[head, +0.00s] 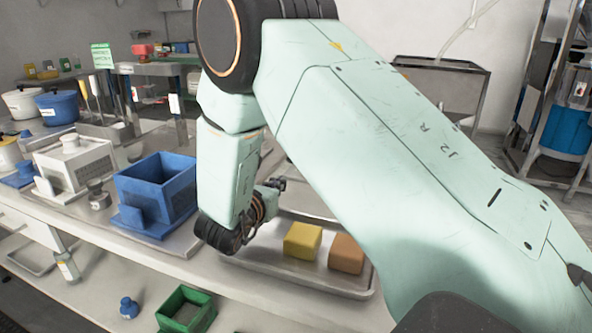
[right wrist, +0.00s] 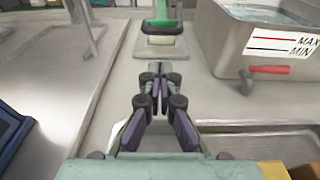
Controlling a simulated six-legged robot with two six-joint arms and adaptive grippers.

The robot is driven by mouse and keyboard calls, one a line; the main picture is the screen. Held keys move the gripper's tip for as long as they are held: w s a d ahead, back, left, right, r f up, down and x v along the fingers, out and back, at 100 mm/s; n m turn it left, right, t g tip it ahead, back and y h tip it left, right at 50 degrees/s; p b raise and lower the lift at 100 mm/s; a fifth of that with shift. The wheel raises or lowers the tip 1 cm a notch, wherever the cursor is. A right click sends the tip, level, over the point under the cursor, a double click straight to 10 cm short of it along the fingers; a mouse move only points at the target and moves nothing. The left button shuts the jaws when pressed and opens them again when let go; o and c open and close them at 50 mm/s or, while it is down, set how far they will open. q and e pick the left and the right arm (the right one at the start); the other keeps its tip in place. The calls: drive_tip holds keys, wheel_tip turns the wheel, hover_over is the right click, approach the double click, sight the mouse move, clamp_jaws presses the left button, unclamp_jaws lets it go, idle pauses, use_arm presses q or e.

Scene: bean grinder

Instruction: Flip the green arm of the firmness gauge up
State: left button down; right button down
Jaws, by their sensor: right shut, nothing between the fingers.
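The firmness gauge (right wrist: 160,42) is at the top middle of the right wrist view, on the metal counter. Its green arm (right wrist: 162,24) reaches over a pale base; its upper end is cut off by the frame, so I cannot tell its full angle. My right gripper (right wrist: 161,76) is shut and empty. Its fingertips point at the gauge from the near side, with a visible gap of bare counter between. In the head view my right arm hides the gauge and the fingertips. My left gripper is not in view.
A metal basin (right wrist: 224,52) with a MAX/MIN label and a red-handled valve (right wrist: 268,70) stands right of the gauge. A tray (head: 318,281) holds a yellow block (head: 302,240) and an orange block (head: 346,253). A blue bin (head: 150,190) stands left. Counter left of the gauge is clear.

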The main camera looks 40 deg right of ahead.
drive_tip(key=shift+s+a+r, duration=0.1)
drive_tip(key=shift+s+r, duration=0.1)
drive_tip(key=shift+s, duration=0.1)
drive_tip(key=shift+d+f, duration=0.2)
drive_tip(key=shift+d, duration=0.15)
drive_tip(key=shift+w+d+f, duration=0.15)
drive_tip(key=shift+w+f, duration=0.05)
drive_tip(key=shift+w, duration=0.05)
drive_tip(key=shift+w+d, duration=0.15)
drive_tip(key=shift+w, duration=0.05)
drive_tip(key=shift+w+d, duration=0.2)
drive_tip(key=shift+d, duration=0.1)
drive_tip(key=b+x, duration=0.1)
drive_tip(key=x, duration=0.6)
drive_tip(key=shift+s+f, duration=0.1)
drive_tip(key=shift+f, duration=0.1)
drive_tip(key=shift+d, duration=0.3)
drive_tip(key=shift+d+r, duration=0.1)
drive_tip(key=shift+d, duration=0.15)
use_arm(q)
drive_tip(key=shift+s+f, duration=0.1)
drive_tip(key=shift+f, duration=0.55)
use_arm(e)
drive_tip(key=shift+w+d, duration=0.1)
drive_tip(key=shift+w, duration=0.15)
